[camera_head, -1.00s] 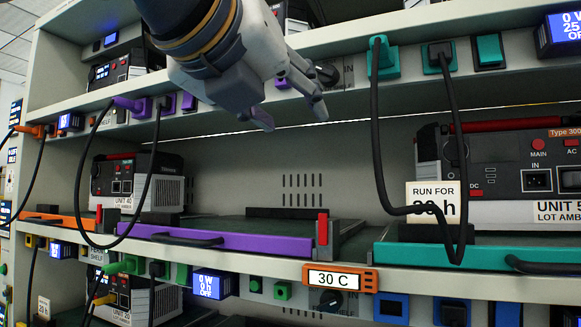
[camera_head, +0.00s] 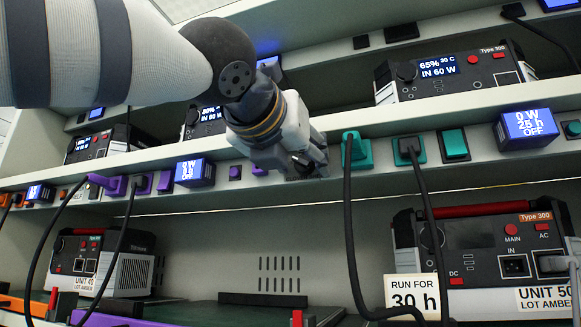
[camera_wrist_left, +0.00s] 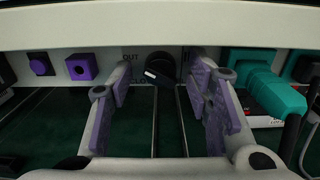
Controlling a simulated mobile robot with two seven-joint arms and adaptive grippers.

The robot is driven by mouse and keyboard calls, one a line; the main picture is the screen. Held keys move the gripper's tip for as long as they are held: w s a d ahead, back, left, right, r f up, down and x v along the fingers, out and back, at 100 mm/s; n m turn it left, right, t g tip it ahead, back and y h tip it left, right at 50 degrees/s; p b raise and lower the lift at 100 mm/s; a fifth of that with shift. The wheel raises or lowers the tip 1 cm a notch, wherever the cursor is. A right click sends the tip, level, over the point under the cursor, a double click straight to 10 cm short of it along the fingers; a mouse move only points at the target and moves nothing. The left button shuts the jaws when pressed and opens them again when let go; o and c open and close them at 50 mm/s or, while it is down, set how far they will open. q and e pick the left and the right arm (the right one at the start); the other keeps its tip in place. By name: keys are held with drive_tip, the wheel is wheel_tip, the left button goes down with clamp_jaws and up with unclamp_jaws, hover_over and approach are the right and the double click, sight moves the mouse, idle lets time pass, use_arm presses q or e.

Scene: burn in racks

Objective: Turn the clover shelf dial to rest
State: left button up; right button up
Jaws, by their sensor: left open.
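The dial (camera_wrist_left: 160,66) is a dark round knob with a pale mark, on the shelf's front rail in the left wrist view. The words OUT and IN stand on either side of it, and lettering partly covered by my finger stands below. My left gripper (camera_wrist_left: 157,84) is open, with one purple-grey finger on each side of the dial and visible gaps to it. My right gripper is not in view.
A teal plug (camera_head: 356,150) with a black cable sits just right of my left gripper; it also shows in the wrist view (camera_wrist_left: 268,92). Purple buttons (camera_wrist_left: 81,67) are on the left. A Type 300 unit (camera_head: 490,250) and a RUN FOR 30 h card (camera_head: 414,296) are below right.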

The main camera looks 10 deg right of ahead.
use_arm(q)
drive_tip(key=shift+c, duration=0.2)
clamp_jaws()
drive_tip(key=shift+m, duration=0.3)
drive_tip(key=m, duration=0.5)
drive_tip(key=shift+m, duration=0.3)
drive_tip(key=m, duration=0.5)
drive_tip(key=shift+w+f, duration=0.1)
drive_tip(key=shift+m, duration=0.4)
drive_tip(key=shift+o, duration=0.2)
unclamp_jaws()
drive_tip(key=shift+a, duration=0.1)
